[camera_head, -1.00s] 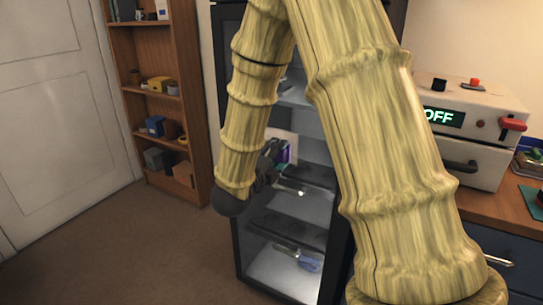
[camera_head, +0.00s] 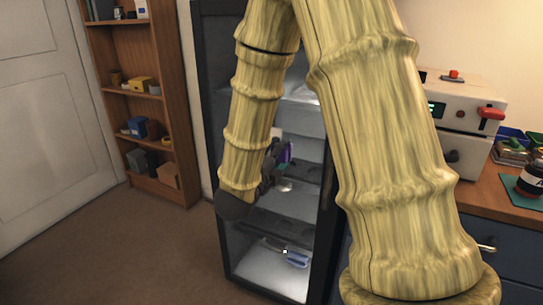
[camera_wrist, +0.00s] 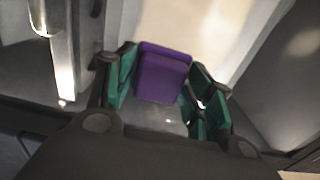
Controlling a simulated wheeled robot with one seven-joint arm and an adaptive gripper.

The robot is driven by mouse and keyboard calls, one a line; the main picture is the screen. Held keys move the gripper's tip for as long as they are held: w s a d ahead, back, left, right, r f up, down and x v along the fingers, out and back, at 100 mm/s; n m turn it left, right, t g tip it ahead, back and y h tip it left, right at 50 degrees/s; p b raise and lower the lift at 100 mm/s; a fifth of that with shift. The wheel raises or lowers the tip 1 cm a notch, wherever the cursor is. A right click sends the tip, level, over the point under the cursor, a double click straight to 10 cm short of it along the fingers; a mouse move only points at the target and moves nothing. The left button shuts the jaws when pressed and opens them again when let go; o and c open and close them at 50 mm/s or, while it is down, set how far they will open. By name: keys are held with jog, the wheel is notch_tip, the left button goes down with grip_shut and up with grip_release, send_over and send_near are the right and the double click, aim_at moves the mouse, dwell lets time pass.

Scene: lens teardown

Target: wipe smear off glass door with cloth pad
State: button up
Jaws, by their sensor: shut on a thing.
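My gripper (camera_head: 274,166) is shut on a purple cloth pad (camera_head: 289,153) in front of the tall dark-framed cabinet's glass door (camera_head: 240,262). In the wrist view, the purple pad (camera_wrist: 162,72) sits between the green-lined fingers of my gripper (camera_wrist: 162,85). A pale beige patch (camera_wrist: 205,25) lies beyond the pad and may be the smear; I cannot tell for sure. Whether the pad touches the glass is also unclear. My arm hides much of the door in the head view.
Inside the cabinet are dark shelves and a blue item (camera_head: 297,259) near the bottom. A wooden bookshelf (camera_head: 145,105) stands to the left. To the right, a white oven-like device (camera_head: 470,112) stands on a wooden counter (camera_head: 488,203). The brown floor (camera_head: 120,250) at the left is clear.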

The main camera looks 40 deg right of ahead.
jog(key=shift+s+d+r+p, duration=0.15)
jog(key=shift+r+p, duration=0.25)
jog(key=shift+r, duration=0.45)
jog(key=shift+w+a+b, duration=0.95)
jog(key=shift+w+a, duration=1.7)
jog(key=shift+w, duration=3.75)
jog(key=shift+s+d+r+b, duration=0.3)
jog(key=shift+s+d, duration=0.6)
jog(key=shift+s, duration=1.2)
jog(key=shift+s+d+r+b, duration=0.2)
jog(key=shift+s+d, duration=0.65)
jog(key=shift+s, duration=1.3)
jog(key=shift+s+d+r+b, duration=0.3)
jog(key=shift+s+d, duration=0.6)
jog(key=shift+s, duration=1.2)
jog(key=shift+f, duration=0.1)
jog(key=shift+a, duration=0.1)
jog(key=shift+b+v, duration=0.5)
jog(key=shift+v, duration=2.4)
